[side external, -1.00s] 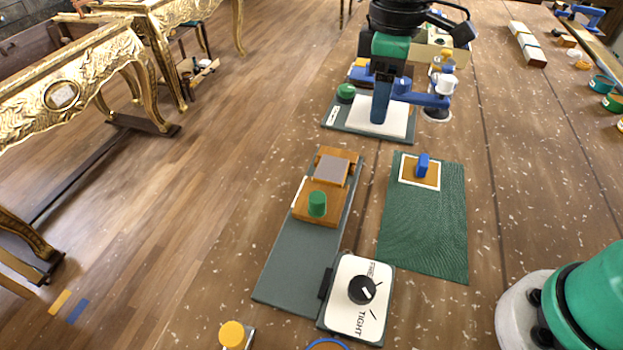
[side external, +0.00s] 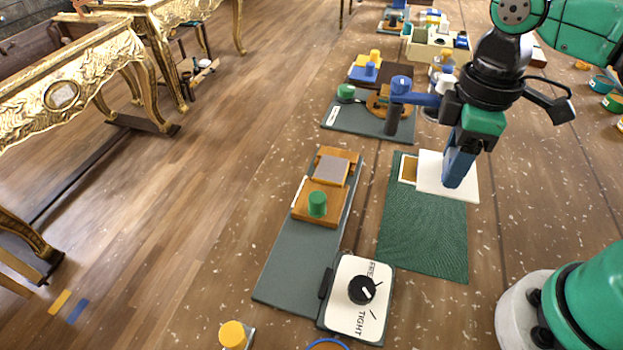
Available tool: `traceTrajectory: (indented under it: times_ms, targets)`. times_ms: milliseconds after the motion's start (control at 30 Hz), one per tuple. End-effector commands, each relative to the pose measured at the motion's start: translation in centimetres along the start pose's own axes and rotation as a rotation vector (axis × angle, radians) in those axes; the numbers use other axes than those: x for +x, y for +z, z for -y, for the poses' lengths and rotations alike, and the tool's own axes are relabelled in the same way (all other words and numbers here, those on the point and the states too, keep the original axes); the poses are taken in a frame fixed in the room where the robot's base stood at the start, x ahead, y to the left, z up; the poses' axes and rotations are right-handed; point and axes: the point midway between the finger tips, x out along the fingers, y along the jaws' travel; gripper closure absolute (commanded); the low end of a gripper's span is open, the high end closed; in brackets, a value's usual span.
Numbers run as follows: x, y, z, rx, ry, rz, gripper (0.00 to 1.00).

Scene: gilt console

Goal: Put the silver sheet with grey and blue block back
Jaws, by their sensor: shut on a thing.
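My gripper (side external: 455,180), with blue fingers, is shut on a pale, flat sheet (side external: 432,182). It holds the sheet over the upper right of the dark green mat (side external: 425,240). Any block on the sheet is hidden by the fingers. The sheet covers most of a brown square with a white border (side external: 408,170) on the mat, and the blue block there is hidden. A grey sheet (side external: 331,170) lies on an orange-brown wooden block on a long grey board (side external: 300,258). A green knob (side external: 317,204) stands in front of it.
A dial box (side external: 345,305) stands at the near end of the grey board. Several coloured blocks stand farther back.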

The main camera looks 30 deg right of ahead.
Motion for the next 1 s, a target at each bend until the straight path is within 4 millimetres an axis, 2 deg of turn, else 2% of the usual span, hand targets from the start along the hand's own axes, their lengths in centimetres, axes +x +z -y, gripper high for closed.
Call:
traceTrajectory:
  times_ms: [100, 400, 567, 767, 1000]
  targets:
    - [2.2, -0.1, 0.0, 0.0, 0.0, 0.0, 0.96]
    - [6.7, 0.0, 0.0, 0.0, 0.0, 0.0, 0.96]
    - [8.2, -0.1, 0.0, 0.0, 0.0, 0.0, 0.96]
    - [8.9, 0.0, 0.0, 0.0, 0.0, 0.0, 0.96]
    - [11.0, -0.1, -0.1, 0.0, 0.0, 0.0, 0.96]
